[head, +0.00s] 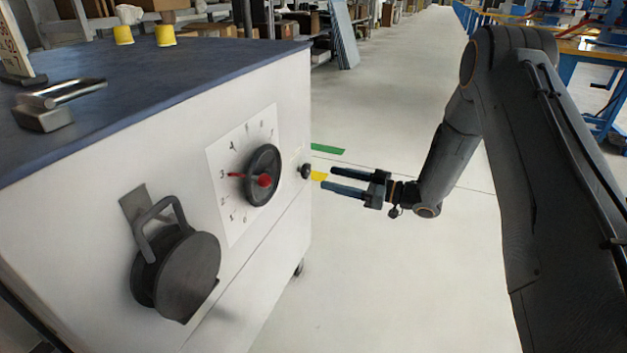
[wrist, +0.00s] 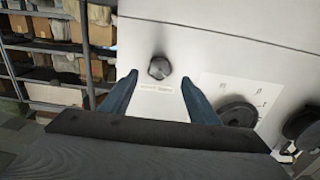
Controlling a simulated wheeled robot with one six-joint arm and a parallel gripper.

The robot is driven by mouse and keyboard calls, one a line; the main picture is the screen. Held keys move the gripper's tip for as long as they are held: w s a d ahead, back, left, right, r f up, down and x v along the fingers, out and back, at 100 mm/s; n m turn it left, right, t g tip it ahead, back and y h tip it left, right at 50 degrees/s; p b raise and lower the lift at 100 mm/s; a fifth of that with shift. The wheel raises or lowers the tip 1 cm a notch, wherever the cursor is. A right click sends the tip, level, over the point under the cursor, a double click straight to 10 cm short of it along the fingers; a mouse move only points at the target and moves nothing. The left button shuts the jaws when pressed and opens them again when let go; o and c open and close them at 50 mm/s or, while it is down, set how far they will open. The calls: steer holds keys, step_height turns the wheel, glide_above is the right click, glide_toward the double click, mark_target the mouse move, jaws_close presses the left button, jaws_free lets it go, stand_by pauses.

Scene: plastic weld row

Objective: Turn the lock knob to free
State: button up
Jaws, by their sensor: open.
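The lock knob (head: 305,171) is a small dark knob on the white front panel of the cabinet, right of the dial. In the wrist view the knob (wrist: 159,67) looks faceted, with a small printed label (wrist: 154,89) just below it; the print is too small to read. My gripper (head: 331,179) is open and empty, its fingers pointing at the panel a short way from the knob. In the wrist view my gripper (wrist: 158,82) has the knob framed between its fingertips, and neither finger visibly touches it.
A black handwheel with a red knob (head: 265,181) sits on a numbered dial plate (head: 225,163) left of the lock knob. A dark round disc with a handle (head: 176,270) protrudes further left. Yellow cups (head: 165,36) stand on the dark cabinet top (head: 150,85).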

mark_target(309, 172)
steer(key=b+x, duration=0.1)
steer(key=x, duration=0.6)
steer(key=shift+a, duration=0.2)
steer(key=c, duration=1)
steer(key=shift+c, duration=0.2)
